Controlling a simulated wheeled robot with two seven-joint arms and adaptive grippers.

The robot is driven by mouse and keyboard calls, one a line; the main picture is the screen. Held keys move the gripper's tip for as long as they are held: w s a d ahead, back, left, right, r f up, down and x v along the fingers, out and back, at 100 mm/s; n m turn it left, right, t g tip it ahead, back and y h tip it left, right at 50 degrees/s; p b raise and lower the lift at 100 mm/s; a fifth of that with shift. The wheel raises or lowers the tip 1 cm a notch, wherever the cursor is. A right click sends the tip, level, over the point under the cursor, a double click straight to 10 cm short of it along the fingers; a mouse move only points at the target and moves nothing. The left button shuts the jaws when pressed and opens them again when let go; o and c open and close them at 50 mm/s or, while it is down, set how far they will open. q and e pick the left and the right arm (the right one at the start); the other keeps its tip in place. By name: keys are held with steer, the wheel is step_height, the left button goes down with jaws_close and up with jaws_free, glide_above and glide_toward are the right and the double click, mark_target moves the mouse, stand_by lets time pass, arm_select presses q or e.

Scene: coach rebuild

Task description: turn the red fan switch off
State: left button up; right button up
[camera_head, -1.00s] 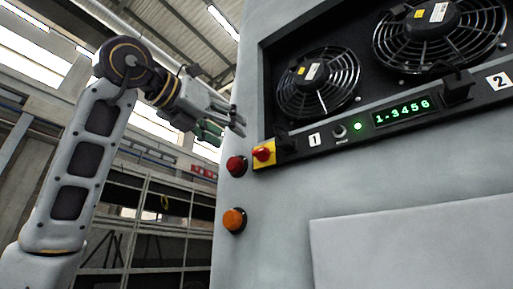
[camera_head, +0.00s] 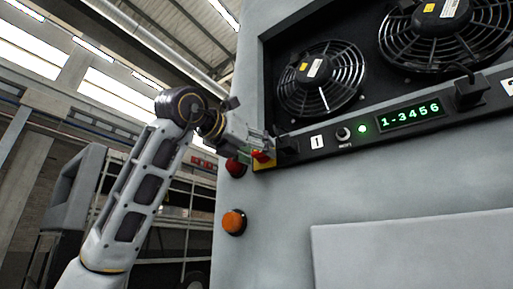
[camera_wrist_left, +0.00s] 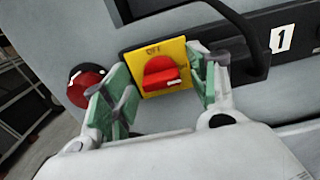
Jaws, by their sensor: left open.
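The red fan switch (camera_wrist_left: 161,75) is a red rotary knob on a yellow plate (camera_wrist_left: 175,50) marked OFF at its top. In the left wrist view its handle lies roughly sideways, with a white mark at its right end. My left gripper (camera_wrist_left: 158,88) is open, its green-padded fingers on either side of the knob; I cannot tell whether they touch it. In the head view the left gripper (camera_head: 258,146) is at the switch (camera_head: 262,157) and partly covers it. My right gripper is not in view.
A red button (camera_head: 236,168) sits left of the switch, close to a finger in the left wrist view. An orange button (camera_head: 234,221) is below. Two caged fans (camera_head: 320,78) and a green display (camera_head: 410,115) are on the cabinet's upper part.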

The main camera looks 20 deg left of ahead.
arm_select(q)
steer(key=shift+w, duration=0.15)
steer(key=c, duration=1)
